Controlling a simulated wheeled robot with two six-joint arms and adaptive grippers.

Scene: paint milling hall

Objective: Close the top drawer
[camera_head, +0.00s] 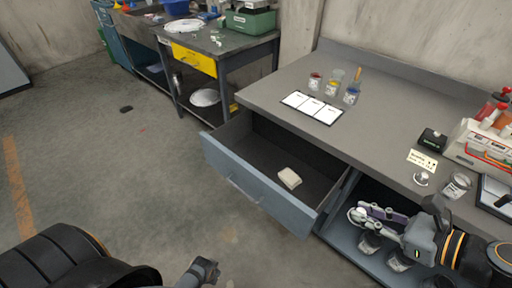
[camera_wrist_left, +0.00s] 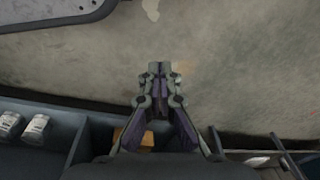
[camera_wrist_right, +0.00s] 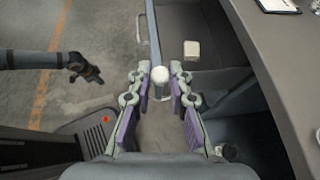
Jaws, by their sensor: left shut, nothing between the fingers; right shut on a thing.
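The top drawer (camera_head: 262,196) of the grey workbench is pulled open, with its blue-grey front out over the floor and a bar handle (camera_head: 243,190) on it. A pale folded cloth or block (camera_head: 289,178) lies inside; it also shows in the right wrist view (camera_wrist_right: 192,49). My right gripper (camera_head: 362,213), right of the drawer, is shut on a small white round thing (camera_wrist_right: 160,75), whose kind I cannot tell. My left gripper (camera_wrist_left: 157,70) is shut and empty over the floor; in the head view it shows low (camera_head: 207,268), left of the drawer front.
The workbench top (camera_head: 290,85) holds a white card (camera_head: 312,107), several small jars, a black box (camera_head: 432,139) and a rack at the right. Jars stand on the shelf under it (camera_head: 372,243). Another bench (camera_head: 232,45) stands behind.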

